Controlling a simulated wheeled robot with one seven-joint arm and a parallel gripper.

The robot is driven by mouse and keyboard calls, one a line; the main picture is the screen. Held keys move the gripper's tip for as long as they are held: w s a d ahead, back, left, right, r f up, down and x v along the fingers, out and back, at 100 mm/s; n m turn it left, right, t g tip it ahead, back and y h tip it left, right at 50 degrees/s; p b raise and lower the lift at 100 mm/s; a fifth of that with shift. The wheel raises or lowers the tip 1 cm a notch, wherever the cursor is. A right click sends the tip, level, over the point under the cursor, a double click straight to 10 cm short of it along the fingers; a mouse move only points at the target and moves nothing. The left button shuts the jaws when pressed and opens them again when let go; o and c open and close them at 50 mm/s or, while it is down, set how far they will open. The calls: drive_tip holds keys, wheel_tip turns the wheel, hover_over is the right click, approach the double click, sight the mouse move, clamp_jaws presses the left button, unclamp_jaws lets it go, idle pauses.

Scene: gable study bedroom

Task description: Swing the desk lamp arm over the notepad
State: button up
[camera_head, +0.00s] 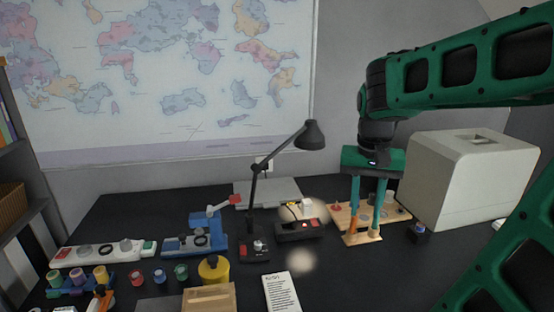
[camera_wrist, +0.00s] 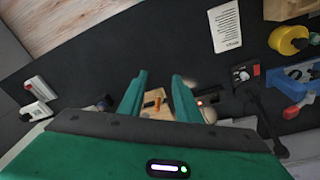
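The black desk lamp (camera_head: 254,190) stands on the dark desk left of my gripper. Its jointed arm reaches up and right, and its shade (camera_head: 311,135) hangs over the back of the desk. The lamp also shows at the right of the wrist view (camera_wrist: 262,115). The white printed notepad (camera_head: 281,292) lies at the front edge, right of a wooden block; it also shows in the wrist view (camera_wrist: 226,28). My gripper (camera_head: 364,230) points down over a wooden board, right of the lamp and apart from it. Its two green fingers (camera_wrist: 160,76) are apart with nothing between them.
The wooden board (camera_head: 345,218) with pegs lies below my gripper. A small black device (camera_head: 299,228) with a red light sits between lamp and board. A blue tool (camera_head: 200,236) and yellow spool (camera_head: 213,269) stand left. A large white box (camera_head: 470,175) is at right.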

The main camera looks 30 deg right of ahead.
drive_tip(key=w+r+m+h, duration=0.15)
drive_tip(key=w+r, duration=0.25)
drive_tip(key=w, duration=0.7)
drive_tip(key=m+t+h, duration=0.1)
drive_tip(key=m+t, duration=0.2)
drive_tip(key=m, duration=0.2)
approach(278, 150)
drive_tip(key=w, duration=0.1)
drive_tip(key=x, duration=1)
drive_tip(key=shift+s+d+f, duration=0.1)
drive_tip(key=shift+d+f, duration=0.1)
drive_tip(key=shift+d, duration=0.1)
clamp_jaws()
